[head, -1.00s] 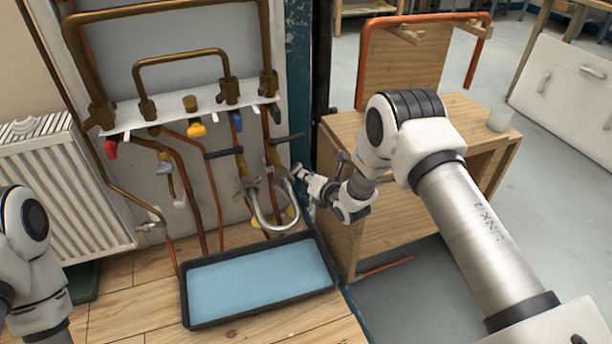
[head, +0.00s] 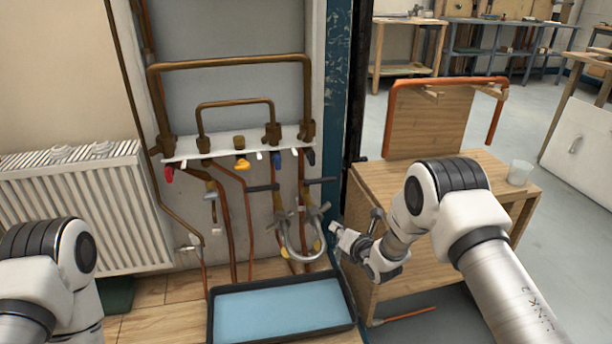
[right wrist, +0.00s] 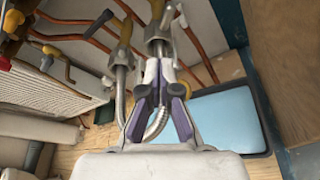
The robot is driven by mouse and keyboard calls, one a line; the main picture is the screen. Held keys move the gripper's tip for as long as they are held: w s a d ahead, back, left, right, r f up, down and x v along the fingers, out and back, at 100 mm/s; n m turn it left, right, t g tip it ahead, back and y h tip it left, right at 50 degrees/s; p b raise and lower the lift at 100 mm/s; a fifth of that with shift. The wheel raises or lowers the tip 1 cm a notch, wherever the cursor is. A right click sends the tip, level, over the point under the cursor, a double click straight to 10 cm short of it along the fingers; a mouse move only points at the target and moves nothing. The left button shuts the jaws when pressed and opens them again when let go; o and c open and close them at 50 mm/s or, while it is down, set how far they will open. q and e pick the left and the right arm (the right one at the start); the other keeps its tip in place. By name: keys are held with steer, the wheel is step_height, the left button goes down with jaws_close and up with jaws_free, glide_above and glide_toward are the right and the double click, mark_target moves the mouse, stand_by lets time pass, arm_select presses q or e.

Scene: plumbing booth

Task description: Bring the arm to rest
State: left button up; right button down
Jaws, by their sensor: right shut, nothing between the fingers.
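My right gripper (head: 338,231) is shut and empty. In the head view it is just right of a silver U-shaped hose (head: 303,258), apart from it in the picture. In the right wrist view the closed fingers (right wrist: 163,80) point toward the pipework, with part of the braided hose (right wrist: 157,122) showing behind them. My left arm shows at the lower left of the head view, but its gripper is out of frame.
A wall panel carries copper pipes and a white valve plate (head: 226,145). A black-rimmed tray with a blue inside (head: 282,312) lies below. A white radiator (head: 90,210) stands left. A wooden cabinet (head: 430,255) with a clear cup (head: 519,172) is close to my right arm.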

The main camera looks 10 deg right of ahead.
steer(key=s+d+f+m+g+h, duration=0.1)
steer(key=s+f+m+g, duration=0.25)
steer(key=s+f, duration=0.6)
steer(key=s+f+m+g+h, duration=0.1)
steer(key=s+f+m+g, duration=0.4)
steer(key=s, duration=0.7)
steer(key=s+d+f+m+g+h, duration=0.1)
steer(key=s+m+g, duration=0.2)
steer(key=s+m, duration=0.95)
steer(key=s+d+f+m+g+h, duration=0.1)
steer(key=s+d+m+g, duration=0.15)
steer(key=s+m, duration=1)
step_height(320, 180, up, 37)
steer(key=s+n+p, duration=0.1)
steer(key=s+p, duration=0.1)
steer(key=p, duration=3.5)
steer(key=shift+a, duration=0.4)
